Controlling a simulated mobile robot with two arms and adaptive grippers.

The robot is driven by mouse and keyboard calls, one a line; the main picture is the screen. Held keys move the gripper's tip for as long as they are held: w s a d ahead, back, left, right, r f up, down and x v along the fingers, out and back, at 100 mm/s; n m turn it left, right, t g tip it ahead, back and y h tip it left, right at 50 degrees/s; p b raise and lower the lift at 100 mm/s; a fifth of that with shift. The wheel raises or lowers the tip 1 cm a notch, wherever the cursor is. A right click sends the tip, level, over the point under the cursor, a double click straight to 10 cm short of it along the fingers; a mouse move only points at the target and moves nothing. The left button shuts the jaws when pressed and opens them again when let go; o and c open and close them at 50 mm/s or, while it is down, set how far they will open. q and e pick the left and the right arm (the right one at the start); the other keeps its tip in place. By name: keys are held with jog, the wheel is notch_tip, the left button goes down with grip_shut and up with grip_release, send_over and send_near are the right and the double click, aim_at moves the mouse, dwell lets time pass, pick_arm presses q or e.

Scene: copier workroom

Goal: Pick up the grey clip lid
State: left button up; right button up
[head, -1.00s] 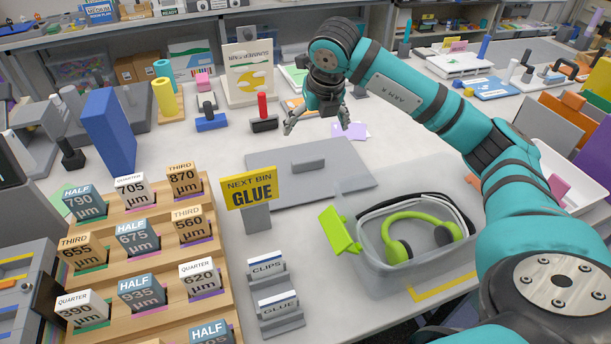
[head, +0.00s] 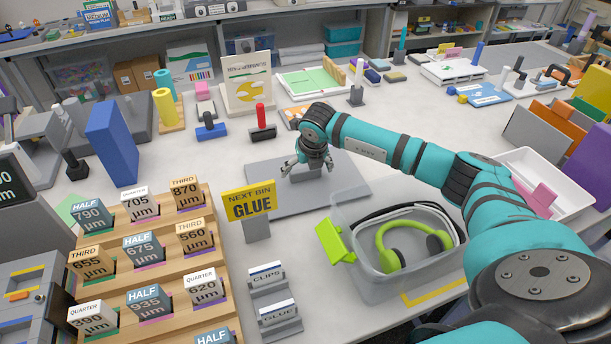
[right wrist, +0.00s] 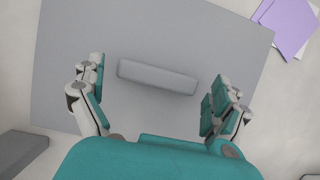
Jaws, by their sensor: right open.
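The grey clip lid (head: 262,190) lies flat on the table behind the clear bin, a square plate with a raised bar handle. It also fills much of the right wrist view (right wrist: 150,35), where its bar handle (right wrist: 157,78) shows between my fingers. My right gripper (head: 308,168) is directly over the lid, pointing down. In the right wrist view my right gripper (right wrist: 160,78) is open and empty, one finger on each side of the handle, apart from its ends. My left gripper is not in view.
A clear bin (head: 385,283) with green headphones (head: 388,258) and a green clip (head: 335,240) stands in front of the lid. A yellow "NEXT BIN GLUE" sign (head: 249,201) stands at the lid's left front. Purple paper (right wrist: 287,25) lies beside the lid.

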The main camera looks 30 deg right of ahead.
aim_at(305, 169)
jog(key=shift+w+f, duration=0.25)
jog(key=shift+f, duration=0.35)
jog(key=c, duration=1)
notch_tip(305, 169, up, 9)
jog(key=shift+b, duration=1.05)
jog(key=shift+r, duration=0.55)
